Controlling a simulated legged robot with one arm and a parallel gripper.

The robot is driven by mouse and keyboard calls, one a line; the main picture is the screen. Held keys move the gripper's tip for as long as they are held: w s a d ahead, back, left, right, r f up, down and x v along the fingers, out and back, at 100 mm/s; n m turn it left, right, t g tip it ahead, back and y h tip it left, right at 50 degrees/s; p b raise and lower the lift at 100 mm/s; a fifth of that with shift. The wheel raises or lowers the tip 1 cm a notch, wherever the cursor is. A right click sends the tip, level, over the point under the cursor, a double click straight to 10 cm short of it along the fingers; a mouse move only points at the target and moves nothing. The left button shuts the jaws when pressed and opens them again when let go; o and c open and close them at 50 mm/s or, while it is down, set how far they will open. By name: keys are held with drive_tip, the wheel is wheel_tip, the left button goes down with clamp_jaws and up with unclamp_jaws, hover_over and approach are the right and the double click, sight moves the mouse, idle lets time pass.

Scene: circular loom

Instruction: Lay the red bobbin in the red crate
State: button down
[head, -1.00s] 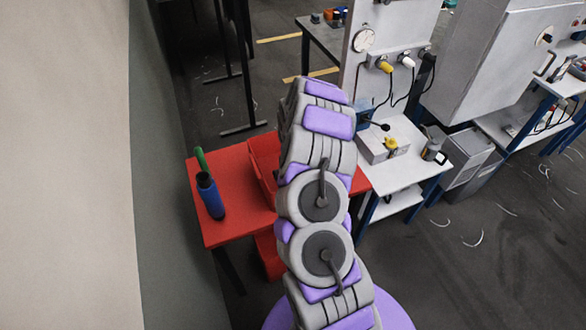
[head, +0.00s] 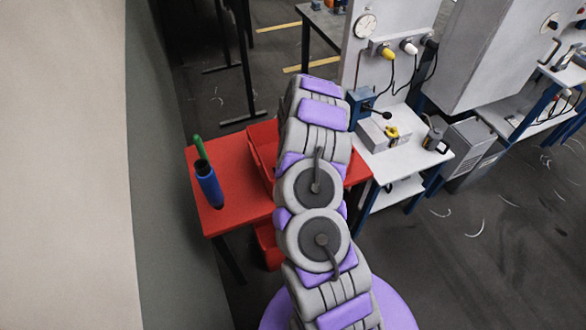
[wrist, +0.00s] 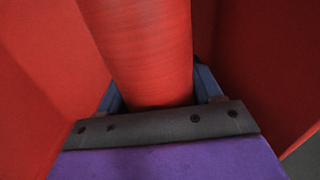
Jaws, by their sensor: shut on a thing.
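The red bobbin (wrist: 147,50) fills the middle of the wrist view. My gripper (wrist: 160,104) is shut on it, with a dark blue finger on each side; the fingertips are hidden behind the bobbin. Red walls, apparently of the red crate (wrist: 45,60), stand left and right of the bobbin. In the head view the red crate (head: 262,148) is on a red table, partly hidden by my arm. The gripper and bobbin are hidden there. I cannot tell whether the bobbin touches the crate floor.
The red table (head: 240,212) also bears a blue cylinder (head: 209,185) and a green one (head: 200,148), left of the crate. A white bench (head: 415,160) with a grey box (head: 378,138) stands to the right. A wall runs along the left. Open floor lies at lower right.

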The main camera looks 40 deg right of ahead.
drive_tip(key=shift+f+b, duration=0.5)
drive_tip(key=shift+f, duration=0.5)
drive_tip(key=shift+s+a+f, duration=0.1)
drive_tip(key=shift+s+f, duration=0.05)
drive_tip(key=shift+f, duration=0.05)
